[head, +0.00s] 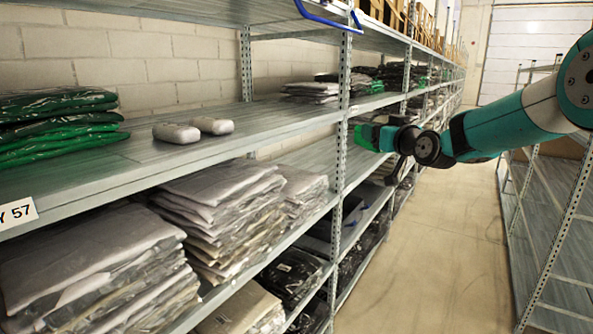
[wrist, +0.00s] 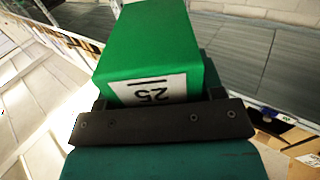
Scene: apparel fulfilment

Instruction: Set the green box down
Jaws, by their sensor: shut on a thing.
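The green box (wrist: 150,40) is in my gripper (wrist: 160,110) in the wrist view, with a white label reading 25 upside down on its near face. In the head view the green box (head: 367,135) shows small at the tip of my gripper (head: 388,139), partly hidden by it. My gripper is shut on the box and holds it up in the aisle-side area near the shelf upright. I cannot tell whether the box is past the shelf's front edge.
A grey shelf (head: 110,165) carries green bagged garments (head: 58,117) and two pale rounded objects, one (head: 176,133) beside the other (head: 212,125), with bare room around them. A metal upright (head: 341,130) stands left of the box. Bagged grey garments (head: 215,225) fill the shelf below.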

